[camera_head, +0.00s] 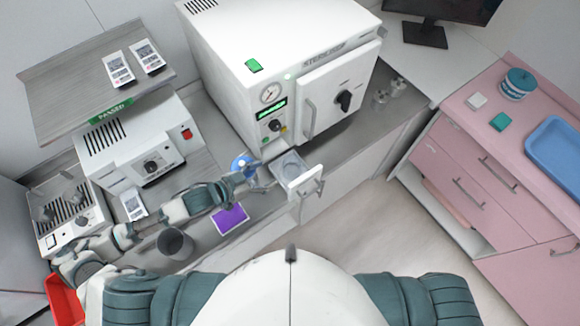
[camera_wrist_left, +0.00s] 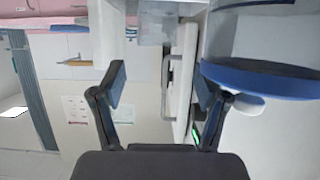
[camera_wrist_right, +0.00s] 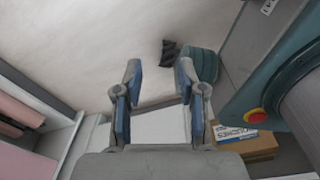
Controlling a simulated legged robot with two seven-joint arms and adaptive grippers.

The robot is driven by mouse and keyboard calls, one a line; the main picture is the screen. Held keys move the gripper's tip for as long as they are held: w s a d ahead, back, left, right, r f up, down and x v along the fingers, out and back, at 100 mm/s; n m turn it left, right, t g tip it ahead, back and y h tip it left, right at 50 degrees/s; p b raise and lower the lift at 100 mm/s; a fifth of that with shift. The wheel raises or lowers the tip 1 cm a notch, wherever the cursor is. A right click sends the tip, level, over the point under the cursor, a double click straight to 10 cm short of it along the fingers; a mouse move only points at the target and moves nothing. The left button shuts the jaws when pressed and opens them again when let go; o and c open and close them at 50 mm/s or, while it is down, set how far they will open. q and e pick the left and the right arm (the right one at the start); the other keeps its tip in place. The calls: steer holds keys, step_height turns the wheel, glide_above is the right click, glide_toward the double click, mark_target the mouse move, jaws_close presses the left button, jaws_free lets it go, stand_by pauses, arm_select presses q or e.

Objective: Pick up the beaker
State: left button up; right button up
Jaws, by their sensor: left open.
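My left gripper (camera_head: 264,180) is just left of the drawer, beside a blue round object (camera_head: 241,161). In the left wrist view my left gripper (camera_wrist_left: 160,84) is open with nothing between its fingers. The blue object (camera_wrist_left: 262,80) shows there right of the fingers. A pale translucent shape is at the top; I cannot tell if it is the beaker. My right gripper (camera_wrist_right: 158,82) is open and empty in the right wrist view, over the floor.
The white sterilizer (camera_head: 230,70) stands behind the drawer. A grey cup (camera_head: 175,245) and a purple pad (camera_head: 231,218) are on the counter near my left arm. Small glassware (camera_head: 381,97) stands right of the sterilizer. A pink cabinet (camera_head: 455,150) is at the right.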

mark_target(299, 160)
arm_select(q)
steer(key=x, duration=0.5)
steer(key=shift+w, duration=0.1)
steer(key=shift+w+d, duration=0.1)
steer(key=shift+d, duration=0.2)
steer(key=shift+w+d, duration=0.1)
steer(key=shift+d, duration=0.25)
steer(key=p+x, duration=0.1)
steer(key=x, duration=0.2)
steer(key=shift+w+d, duration=0.1)
steer(key=shift+d, duration=0.2)
steer(key=shift+w+d+f, duration=0.2)
steer(key=shift+w, duration=0.05)
steer(key=c, duration=1)
arm_select(e)
steer(key=shift+w+a+r, duration=0.25)
steer(key=shift+w+r, duration=0.35)
steer(key=shift+w, duration=0.2)
arm_select(q)
steer(key=shift+r, duration=0.15)
